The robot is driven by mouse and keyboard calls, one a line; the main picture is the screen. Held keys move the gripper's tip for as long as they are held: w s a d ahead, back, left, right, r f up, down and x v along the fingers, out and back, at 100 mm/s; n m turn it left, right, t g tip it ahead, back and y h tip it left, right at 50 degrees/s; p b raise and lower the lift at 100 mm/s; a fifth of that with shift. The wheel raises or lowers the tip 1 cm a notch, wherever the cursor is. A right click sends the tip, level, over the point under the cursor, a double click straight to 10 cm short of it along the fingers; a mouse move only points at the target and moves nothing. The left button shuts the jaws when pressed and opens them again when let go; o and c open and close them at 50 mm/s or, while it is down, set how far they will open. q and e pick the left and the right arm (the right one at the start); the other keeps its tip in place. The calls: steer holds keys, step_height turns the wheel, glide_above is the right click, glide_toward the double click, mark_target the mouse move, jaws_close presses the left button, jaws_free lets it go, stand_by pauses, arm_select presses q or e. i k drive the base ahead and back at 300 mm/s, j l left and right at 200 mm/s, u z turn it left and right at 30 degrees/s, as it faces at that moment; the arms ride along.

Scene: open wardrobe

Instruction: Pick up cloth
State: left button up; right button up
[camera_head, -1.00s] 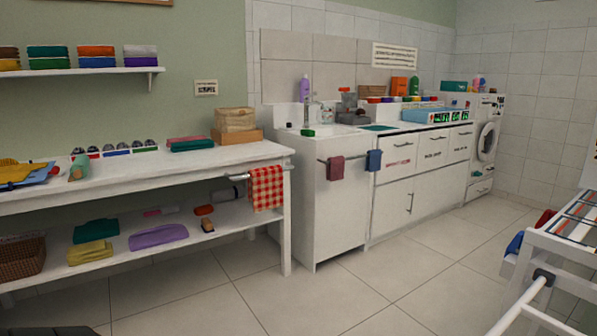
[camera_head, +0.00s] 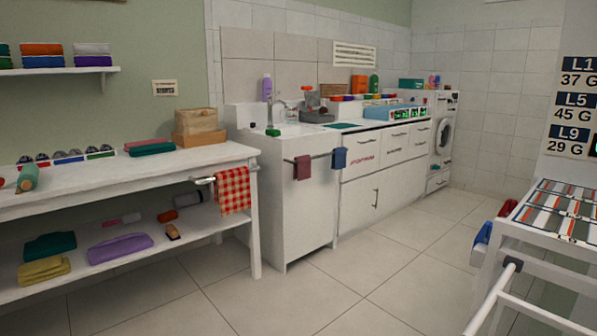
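Several cloths are in the head view, and I cannot tell which one the task means. A red checked cloth (camera_head: 233,190) hangs over a rail at the right end of the white table. A maroon cloth (camera_head: 303,167) and a blue cloth (camera_head: 339,158) hang on a rail at the sink cabinet. Folded purple (camera_head: 120,248), teal (camera_head: 50,246) and yellow (camera_head: 44,271) cloths lie on the table's lower shelf. Neither of my grippers is in view.
The white table (camera_head: 90,194) stands at left, with a wooden box (camera_head: 196,120) on top. The sink cabinet (camera_head: 300,215) and a washer (camera_head: 443,140) line the back. A white rack (camera_head: 535,245) stands at right. The middle floor (camera_head: 340,285) is clear.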

mark_target(301, 170)
steer(key=l+z, duration=0.1)
steer(key=z, duration=0.3)
steer(key=k+l+z, duration=0.1)
steer(key=z, duration=0.3)
steer(key=l+z, duration=0.15)
steer(key=z, duration=0.25)
steer(key=k+l+z, duration=0.1)
steer(key=z, duration=0.3)
steer(key=u, duration=1.65)
steer(key=i+u, duration=0.25)
steer(key=i+j+u, duration=0.25)
steer(key=i, duration=0.45)
steer(key=i+l+u, duration=0.1)
steer(key=i+u, duration=0.15)
steer(key=i, duration=0.5)
steer(key=i+l+z, duration=0.15)
steer(key=i+z, duration=0.55)
steer(key=z, duration=0.2)
steer(key=i+z, duration=0.4)
steer(key=j, duration=0.05)
